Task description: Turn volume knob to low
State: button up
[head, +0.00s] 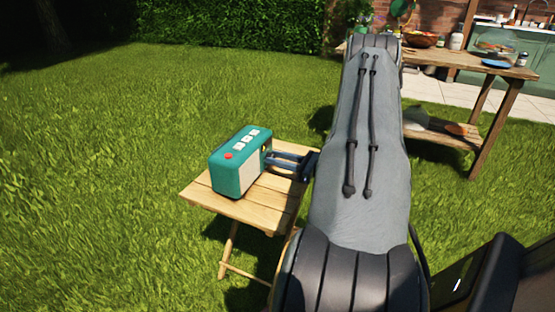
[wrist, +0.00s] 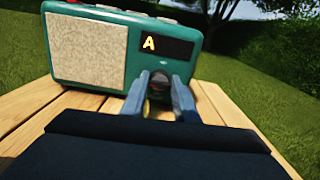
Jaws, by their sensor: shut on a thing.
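A teal radio (head: 232,172) stands on a small wooden folding table (head: 240,208) in the head view. In the wrist view the radio (wrist: 122,35) faces me, with a pale speaker panel on the left and a dark display (wrist: 165,46) reading a yellow "A". Below the display is the dark volume knob (wrist: 160,78), partly hidden between the fingers. My gripper (wrist: 160,92) is shut on the knob, one finger on each side. In the head view my gripper (head: 270,161) reaches the radio's front from the right. The knob's setting mark cannot be made out.
The radio's top has a red button (head: 228,156) and several white buttons (head: 246,139). A larger wooden table (head: 470,68) with dishes stands at the back right. Grass surrounds the small table, with open room on the left.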

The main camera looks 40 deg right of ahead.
jog(key=n+b, duration=0.1)
jog(key=n, duration=0.5)
jog(key=shift+a+n, duration=0.1)
jog(key=shift+n, duration=0.3)
dwell(0.5)
jog(key=o, duration=1)
jog(key=shift+o, duration=0.2)
jog(key=shift+v, duration=3.9)
